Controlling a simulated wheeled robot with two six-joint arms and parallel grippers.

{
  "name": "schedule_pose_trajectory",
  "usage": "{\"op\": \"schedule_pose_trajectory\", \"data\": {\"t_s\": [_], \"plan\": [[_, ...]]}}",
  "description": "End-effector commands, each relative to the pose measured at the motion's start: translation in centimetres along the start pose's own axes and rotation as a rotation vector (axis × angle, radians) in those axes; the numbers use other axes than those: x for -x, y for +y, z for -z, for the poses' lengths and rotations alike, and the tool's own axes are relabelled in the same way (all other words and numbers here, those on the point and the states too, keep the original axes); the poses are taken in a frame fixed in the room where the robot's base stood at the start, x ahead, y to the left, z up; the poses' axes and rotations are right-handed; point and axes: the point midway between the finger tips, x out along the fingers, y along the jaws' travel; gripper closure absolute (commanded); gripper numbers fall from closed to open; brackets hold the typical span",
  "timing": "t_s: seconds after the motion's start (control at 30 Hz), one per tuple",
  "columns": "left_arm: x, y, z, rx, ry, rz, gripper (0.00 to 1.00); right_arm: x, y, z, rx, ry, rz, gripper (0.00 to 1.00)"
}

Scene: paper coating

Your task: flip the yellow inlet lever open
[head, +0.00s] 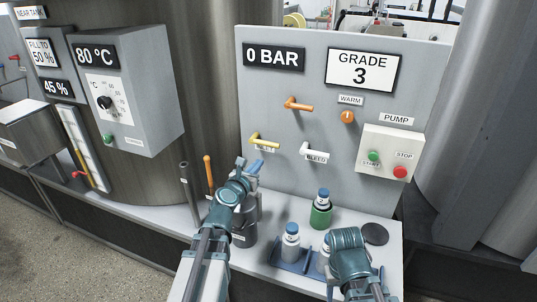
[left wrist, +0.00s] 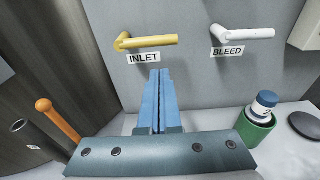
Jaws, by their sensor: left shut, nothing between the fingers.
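The yellow inlet lever (head: 264,141) is on the grey panel, below the orange lever and left of the white bleed lever. In the left wrist view the yellow lever (left wrist: 148,41) lies nearly level, its free end to the right, above the INLET label (left wrist: 143,58). My left gripper (head: 254,164) is just below the lever. Its blue fingers (left wrist: 160,76) are shut with nothing between them, tips below and right of the label; contact with the panel cannot be told. My right arm (head: 349,255) shows at the lower right; its fingers cannot be made out.
The white bleed lever (left wrist: 246,33) is to the right. An orange lever (head: 298,104) is above. A green holder with a bottle (head: 321,216) and a blue tray (head: 290,266) with bottles sit on the ledge. A pump box (head: 388,152) is at right.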

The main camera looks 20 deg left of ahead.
Motion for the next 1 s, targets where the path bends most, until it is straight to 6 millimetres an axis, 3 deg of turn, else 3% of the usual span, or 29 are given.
{"op": "schedule_pose_trajectory", "data": {"t_s": [0.27,0.8,1.0], "plan": [[-1.0,-0.1,0.1,-0.003,0.001,0.002,1.0,-0.2,0.0,0.0,0.0,0.0,0.0,0.5],[-9.2,-0.1,0.1,-0.004,0.001,0.004,1.0,-1.3,-0.1,0.1,0.0,0.0,0.0,0.5],[-10.1,-0.1,0.1,-0.004,0.001,0.002,1.0,-1.4,-0.1,0.1,0.0,0.0,0.0,0.5]]}}
